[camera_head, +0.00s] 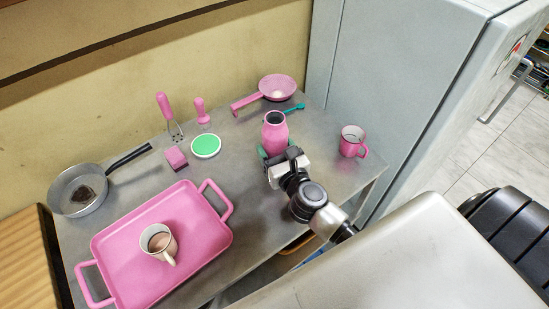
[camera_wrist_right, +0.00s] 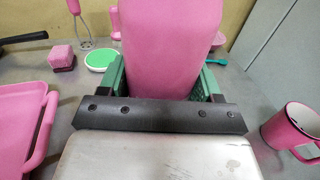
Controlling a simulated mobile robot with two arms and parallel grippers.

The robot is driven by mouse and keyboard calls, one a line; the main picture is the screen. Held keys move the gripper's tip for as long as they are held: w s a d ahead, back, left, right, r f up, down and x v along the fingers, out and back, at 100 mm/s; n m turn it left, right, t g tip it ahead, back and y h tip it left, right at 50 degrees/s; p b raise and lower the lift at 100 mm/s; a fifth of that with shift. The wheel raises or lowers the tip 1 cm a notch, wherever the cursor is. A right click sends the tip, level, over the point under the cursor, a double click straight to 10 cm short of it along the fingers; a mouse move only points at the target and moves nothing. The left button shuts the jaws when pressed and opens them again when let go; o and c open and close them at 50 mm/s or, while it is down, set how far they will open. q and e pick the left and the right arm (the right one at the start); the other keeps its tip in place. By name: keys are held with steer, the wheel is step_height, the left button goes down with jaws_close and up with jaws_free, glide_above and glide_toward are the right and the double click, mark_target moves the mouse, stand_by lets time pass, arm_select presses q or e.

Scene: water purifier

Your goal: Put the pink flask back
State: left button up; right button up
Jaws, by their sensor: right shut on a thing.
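The pink flask (camera_head: 275,134) stands upright on the grey table, with its dark open mouth facing up. My right gripper (camera_head: 277,153) is shut on the flask's body, low down, with green-padded fingers on both sides. In the right wrist view the flask (camera_wrist_right: 172,45) fills the middle, between the fingers of my right gripper (camera_wrist_right: 165,80). Its base is hidden behind the gripper, so I cannot tell whether it touches the table. My left gripper is not in view.
A pink mug (camera_head: 352,142) stands right of the flask. A pink pan (camera_head: 277,88) and a teal utensil (camera_head: 293,109) lie behind it. A green-topped round dish (camera_head: 206,146), pink sponge (camera_head: 176,158), pink tray (camera_head: 196,246) with a cup (camera_head: 158,243), and frying pan (camera_head: 80,192) are left. A fridge (camera_head: 400,60) borders the right.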

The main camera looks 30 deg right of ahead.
steer(key=shift+w+a+f, duration=0.1)
steer(key=shift+w+f, duration=0.05)
steer(key=shift+f, duration=0.1)
steer(key=shift+f+b, duration=1.15)
steer(key=shift+f, duration=0.65)
steer(key=shift+f, duration=0.15)
steer(key=o, duration=1.2)
steer(key=shift+o, duration=0.2)
